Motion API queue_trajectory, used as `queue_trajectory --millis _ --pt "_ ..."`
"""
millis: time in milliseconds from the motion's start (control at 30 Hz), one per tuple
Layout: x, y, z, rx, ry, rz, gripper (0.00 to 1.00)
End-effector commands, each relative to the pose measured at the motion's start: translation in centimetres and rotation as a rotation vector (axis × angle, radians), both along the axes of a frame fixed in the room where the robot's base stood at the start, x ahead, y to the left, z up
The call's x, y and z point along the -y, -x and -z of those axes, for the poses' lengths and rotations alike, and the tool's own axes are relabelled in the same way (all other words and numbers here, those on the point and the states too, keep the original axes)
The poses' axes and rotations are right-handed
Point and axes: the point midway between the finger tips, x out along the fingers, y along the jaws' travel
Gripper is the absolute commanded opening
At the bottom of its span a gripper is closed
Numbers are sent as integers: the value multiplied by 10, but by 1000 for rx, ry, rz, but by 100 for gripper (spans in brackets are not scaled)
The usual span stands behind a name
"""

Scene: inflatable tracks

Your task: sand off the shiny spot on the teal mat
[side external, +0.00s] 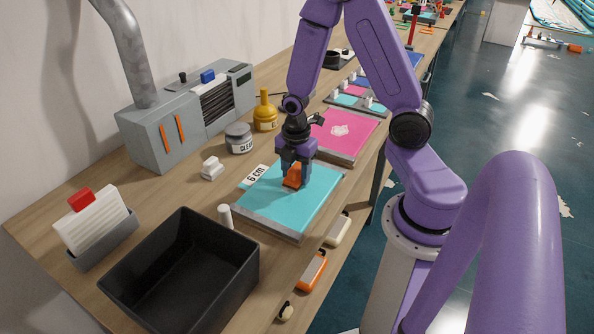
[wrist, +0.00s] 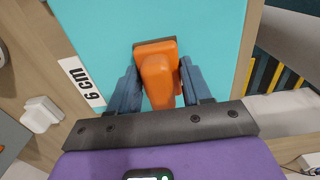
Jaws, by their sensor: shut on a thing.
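The teal mat (side external: 300,205) lies on a grey board on the bench, and it also fills the top of the wrist view (wrist: 210,22). My gripper (side external: 294,172) is over the upper part of this mat. It is shut on an orange sanding block (side external: 292,178), which sits between the fingers in the wrist view (wrist: 158,75). The block is at the mat's surface; I cannot tell how firmly it touches. I see no shiny spot on the visible teal; the block and gripper hide part of the mat.
A "6 cm" label (side external: 257,175) lies at the mat's left edge. A black bin (side external: 180,265) stands front left. A pink mat (side external: 345,132) with a pale patch lies behind. A grey jar (side external: 239,138), a yellow bottle (side external: 265,112) and a white block (side external: 211,168) stand to the left.

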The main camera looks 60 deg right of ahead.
Motion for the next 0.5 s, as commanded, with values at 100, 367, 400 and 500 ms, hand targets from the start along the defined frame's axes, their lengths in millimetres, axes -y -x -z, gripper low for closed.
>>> queue_trajectory --millis 100,367,400,500 --pt "-10 0 1 -1 0 -3 15" --pt "-33 1 3 -2 0 -3 16" --pt "-37 0 1 0 0 -4 16" --pt "-45 0 1 0 0 -3 16"
